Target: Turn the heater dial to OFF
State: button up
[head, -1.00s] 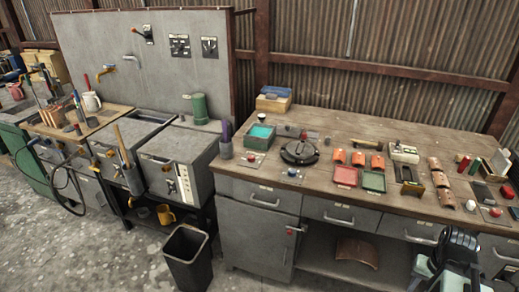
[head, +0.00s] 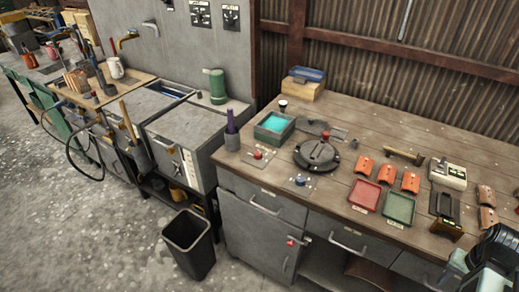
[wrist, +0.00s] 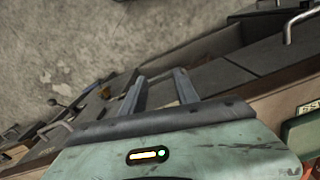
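Two dark dial plates with light markings, a left one (head: 200,13) and a right one (head: 231,17), are on the grey wall panel at the top of the head view. Their lettering and pointer settings are too small to read, so I cannot tell which is the heater dial. A grey metal box (head: 185,127) with a pale control strip (head: 188,164) on its front stands below the panel. My gripper (wrist: 160,76) shows in the wrist view with its two fingers apart and nothing between them. It is far from the dials, which the wrist view does not show.
A wooden workbench (head: 405,135) fills the right, holding a round dark fixture (head: 318,153), red and green trays and orange parts. A black bin (head: 188,243) stands on the floor before the metal boxes. A hose (head: 68,150) loops at left. The concrete floor at lower left is clear.

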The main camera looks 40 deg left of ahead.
aim_at(258, 155)
jog(key=u, duration=2.85)
jog(key=i, duration=0.9)
